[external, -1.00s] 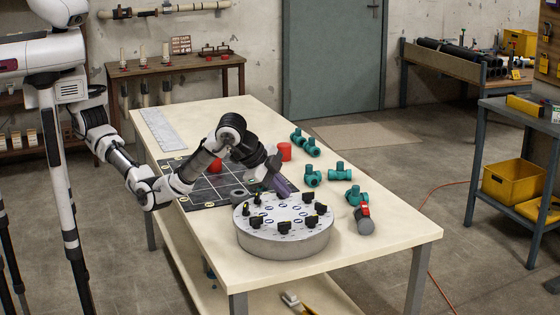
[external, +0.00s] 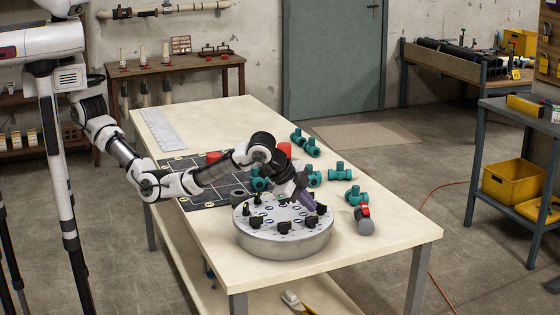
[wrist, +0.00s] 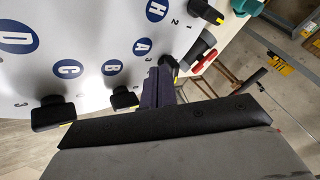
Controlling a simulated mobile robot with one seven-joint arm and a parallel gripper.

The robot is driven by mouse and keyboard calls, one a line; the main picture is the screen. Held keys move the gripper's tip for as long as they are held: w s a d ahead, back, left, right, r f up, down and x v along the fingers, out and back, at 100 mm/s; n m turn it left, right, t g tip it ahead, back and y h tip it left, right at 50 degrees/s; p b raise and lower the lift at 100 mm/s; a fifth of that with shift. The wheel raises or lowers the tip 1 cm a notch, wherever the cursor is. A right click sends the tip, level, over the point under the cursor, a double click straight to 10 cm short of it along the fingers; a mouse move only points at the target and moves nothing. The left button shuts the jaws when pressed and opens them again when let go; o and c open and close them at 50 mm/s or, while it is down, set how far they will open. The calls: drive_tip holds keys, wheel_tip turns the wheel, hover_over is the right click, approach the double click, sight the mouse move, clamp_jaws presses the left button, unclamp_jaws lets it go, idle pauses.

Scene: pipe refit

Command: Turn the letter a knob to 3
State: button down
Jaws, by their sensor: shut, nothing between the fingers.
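The round grey panel (external: 284,245) stands on the table with several black knobs around its top. In the wrist view its white face (wrist: 95,20) shows blue letter discs, with the A label (wrist: 142,47) near the middle. A black knob (wrist: 171,68) beside that label is partly hidden by my fingers; its pointer setting cannot be read. The B knob (wrist: 123,97) and C knob (wrist: 52,112) sit to the left. My gripper (external: 311,206) is shut and empty, tilted down at the panel's right side. Its fingers (wrist: 160,82) are close to the A knob; contact cannot be told.
Another black knob (wrist: 206,11) is at the upper right of the wrist view. A grey and red part (external: 365,220) and teal pipe fittings (external: 340,170) lie right of the panel. A black gridded mat (external: 205,198) lies behind it. The table's front right is clear.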

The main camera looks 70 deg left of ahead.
sight(314, 194)
drive_tip(key=shift+a+m+g+h+p, duration=0.35)
drive_tip(key=shift+m+h+p, duration=0.55)
drive_tip(key=shift+m, duration=0.4)
drive_tip(key=shift+w+a+r+m+g+h+p, duration=0.2)
drive_tip(key=shift+a+m+h+p, duration=0.3)
drive_tip(key=shift+m+p, duration=0.45)
drive_tip(key=m, duration=0.1)
drive_tip(key=m+g+h+p, duration=0.1)
drive_tip(key=m, duration=0.1)
drive_tip(key=w+a+m+g+h, duration=0.1)
drive_tip(key=m, duration=0.1)
drive_tip(key=shift+f, duration=0.15)
drive_tip(key=m+g, duration=0.1)
drive_tip(key=w+m+g+h, duration=0.1)
drive_tip(key=m, duration=0.1)
drive_tip(key=shift+a, duration=0.35)
drive_tip(key=m+g+b, duration=0.1)
drive_tip(key=m, duration=0.1)
drive_tip(key=w+m+g+b, duration=0.1)
drive_tip(key=m+g, duration=0.1)
drive_tip(key=shift+w+a+f+m+b, duration=0.1)
drive_tip(key=shift+w+m+b, duration=0.05)
drive_tip(key=shift+m+b, duration=0.15)
drive_tip(key=shift+w+b, duration=0.75)
drive_tip(key=shift+b, duration=0.4)
drive_tip(key=shift+w+d, duration=0.1)
drive_tip(key=shift+d, duration=0.1)
drive_tip(key=shift+w+d+r, duration=0.1)
drive_tip(key=shift+r, duration=0.15)
